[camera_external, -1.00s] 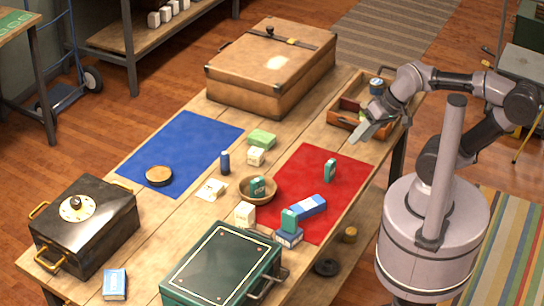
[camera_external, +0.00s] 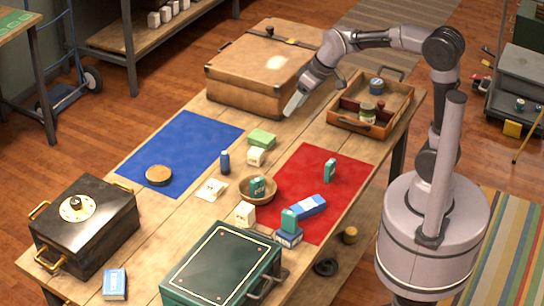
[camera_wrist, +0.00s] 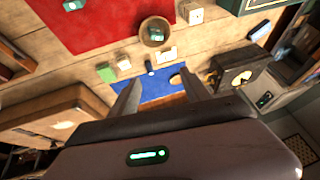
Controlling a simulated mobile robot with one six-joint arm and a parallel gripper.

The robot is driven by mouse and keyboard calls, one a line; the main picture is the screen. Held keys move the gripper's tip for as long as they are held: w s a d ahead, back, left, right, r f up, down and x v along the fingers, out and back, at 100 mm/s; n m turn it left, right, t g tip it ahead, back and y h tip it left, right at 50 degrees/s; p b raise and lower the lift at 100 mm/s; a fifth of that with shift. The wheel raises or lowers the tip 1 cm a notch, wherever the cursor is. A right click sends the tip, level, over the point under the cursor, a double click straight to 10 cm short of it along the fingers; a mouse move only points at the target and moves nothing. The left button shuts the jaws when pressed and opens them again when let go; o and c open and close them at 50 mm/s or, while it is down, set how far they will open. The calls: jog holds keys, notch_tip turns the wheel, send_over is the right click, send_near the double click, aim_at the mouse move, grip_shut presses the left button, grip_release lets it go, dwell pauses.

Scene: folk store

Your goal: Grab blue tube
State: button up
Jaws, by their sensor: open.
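The blue tube (camera_external: 225,161), a small dark blue cylinder, stands upright on the bare wood between the blue mat (camera_external: 190,135) and the red mat (camera_external: 300,165). It also shows in the wrist view (camera_wrist: 149,68), just beyond my fingers and between their lines. My gripper (camera_external: 292,104) is open and empty. It is in the air near the right side of the brown case, up and to the right of the tube in the external view. In the wrist view my two fingers (camera_wrist: 160,90) are spread apart.
Close to the tube are a green box (camera_external: 262,138), a white block (camera_external: 256,157), a white card (camera_external: 210,190) and a wooden bowl (camera_external: 258,197). The brown case (camera_external: 250,85) stands behind. A wooden tray (camera_external: 345,122) is at the right.

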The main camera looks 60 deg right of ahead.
jog(key=w+d+f+n, duration=0.2)
jog(key=w+f, duration=0.3)
jog(key=w, duration=0.4)
jog(key=n, duration=0.3)
send_near(225, 161)
jog(key=shift+g, duration=0.4)
jog(key=b+x, duration=0.1)
jog(key=x, duration=0.2)
jog(key=d+b+x, duration=0.1)
jog(key=b+x, duration=0.1)
jog(key=x, duration=0.2)
jog(key=w+b+x, duration=0.1)
jog(key=b+x, duration=0.1)
jog(key=x, duration=0.2)
jog(key=shift+w+d+f, duration=0.15)
jog(key=shift+w+d, duration=0.05)
jog(key=shift+d, duration=0.05)
jog(key=c, duration=1.1)
